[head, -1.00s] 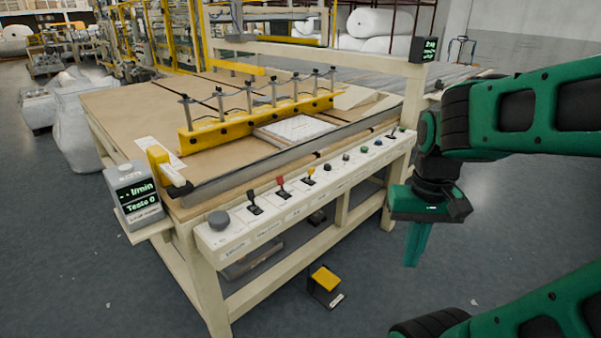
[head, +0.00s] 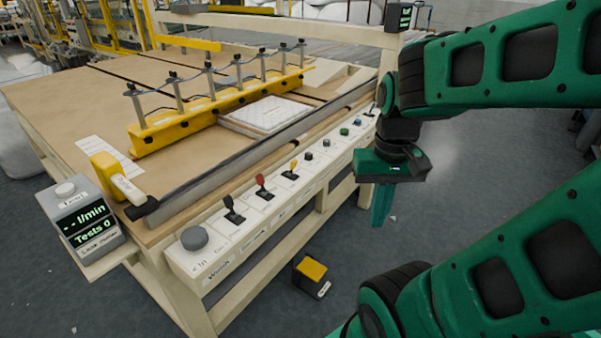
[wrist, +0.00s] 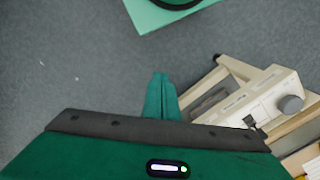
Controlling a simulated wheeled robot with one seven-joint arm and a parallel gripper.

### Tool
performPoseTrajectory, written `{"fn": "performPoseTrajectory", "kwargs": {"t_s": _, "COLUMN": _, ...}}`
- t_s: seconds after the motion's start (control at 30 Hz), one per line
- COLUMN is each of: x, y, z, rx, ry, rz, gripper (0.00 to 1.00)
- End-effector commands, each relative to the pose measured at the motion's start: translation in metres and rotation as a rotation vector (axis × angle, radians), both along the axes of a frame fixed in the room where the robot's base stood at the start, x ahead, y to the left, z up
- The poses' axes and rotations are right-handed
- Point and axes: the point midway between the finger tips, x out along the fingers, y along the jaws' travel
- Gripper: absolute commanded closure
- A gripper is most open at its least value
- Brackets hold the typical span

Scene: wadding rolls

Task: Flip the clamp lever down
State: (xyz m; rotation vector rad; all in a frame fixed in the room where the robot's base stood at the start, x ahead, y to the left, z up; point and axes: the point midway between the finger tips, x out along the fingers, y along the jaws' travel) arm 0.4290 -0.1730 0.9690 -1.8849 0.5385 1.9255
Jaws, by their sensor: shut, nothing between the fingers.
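A yellow block (head: 105,166) stands at the near left corner of the table, with a white bar (head: 127,189) and a black end piece (head: 142,208) beside it; I cannot tell for sure whether this is the clamp lever. My gripper (head: 382,205) is shut and empty, pointing down in the air right of the panel, apart from all of these. In the wrist view its fingers (wrist: 161,84) are together over the floor.
The wooden table (head: 75,110) bears a yellow bar (head: 160,137) with several posts and a white pad (head: 265,113). A display box (head: 85,225) stands at the table's left corner. A pedal (head: 312,272) lies on the floor. Floor right of the panel is clear.

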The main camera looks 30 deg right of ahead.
Motion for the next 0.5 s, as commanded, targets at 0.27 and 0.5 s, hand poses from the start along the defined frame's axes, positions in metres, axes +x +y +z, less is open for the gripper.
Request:
{"fn": "performPoseTrajectory", "kwargs": {"t_s": 0.27, "x": 0.008, "y": -0.004, "z": -0.013, "rx": 0.027, "ry": 0.032, "rz": 0.048, "gripper": 1.00}}
{"fn": "performPoseTrajectory", "kwargs": {"t_s": 0.5, "x": 0.041, "y": -0.005, "z": -0.059, "rx": 0.139, "ry": 0.078, "rz": 0.140, "gripper": 1.00}}
